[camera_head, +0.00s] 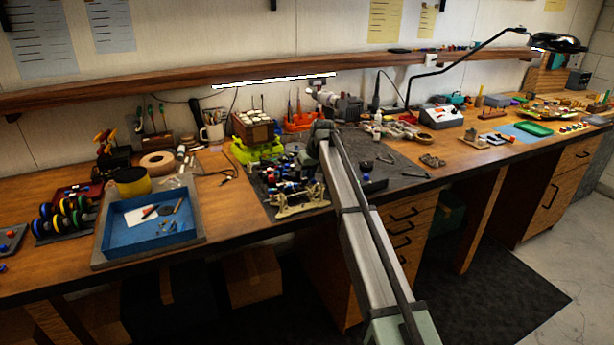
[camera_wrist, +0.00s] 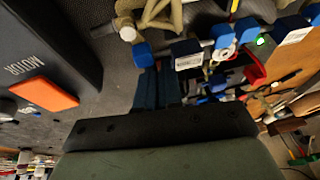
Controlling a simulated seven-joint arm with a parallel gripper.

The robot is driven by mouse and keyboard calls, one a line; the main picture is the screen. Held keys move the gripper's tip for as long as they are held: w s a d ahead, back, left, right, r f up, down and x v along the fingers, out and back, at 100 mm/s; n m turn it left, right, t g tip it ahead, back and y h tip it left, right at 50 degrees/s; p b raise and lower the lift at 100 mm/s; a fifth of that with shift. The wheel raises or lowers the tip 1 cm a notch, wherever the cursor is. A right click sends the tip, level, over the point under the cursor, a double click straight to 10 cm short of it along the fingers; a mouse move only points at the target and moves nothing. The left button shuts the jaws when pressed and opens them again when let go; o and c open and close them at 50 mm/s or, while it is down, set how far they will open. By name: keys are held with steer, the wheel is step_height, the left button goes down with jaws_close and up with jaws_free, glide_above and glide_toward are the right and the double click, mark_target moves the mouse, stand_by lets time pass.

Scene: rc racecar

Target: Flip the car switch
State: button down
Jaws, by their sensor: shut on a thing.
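The race car (camera_head: 288,180) stands on the dark mat with its beige frame toward the bench's front edge. In the wrist view its blue parts and metal rods (camera_wrist: 190,50) run across the top. A switch cannot be told for certain. My gripper (camera_wrist: 158,82) points down beside the car, its dark blue fingers close together below the blue blocks. What lies between the fingers is hidden. In the head view my arm hides the fingertips.
A black box marked MOTOR (camera_wrist: 40,60) with an orange piece (camera_wrist: 45,93) lies left in the wrist view.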

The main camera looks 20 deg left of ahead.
steer(key=shift+s+f, duration=0.15)
steer(key=shift+f, duration=0.35)
steer(key=shift+s+a, duration=0.1)
steer(key=shift+s, duration=0.15)
steer(key=shift+s+a+r, duration=0.1)
steer(key=shift+s+a, duration=0.35)
steer(key=shift+a, duration=0.1)
steer(key=shift+w+r, duration=0.1)
steer(key=shift+r, duration=0.35)
steer(key=w+v, duration=0.1)
steer(key=v, duration=1.2)
steer(key=shift+r, duration=0.55)
steer(key=shift+w, duration=0.1)
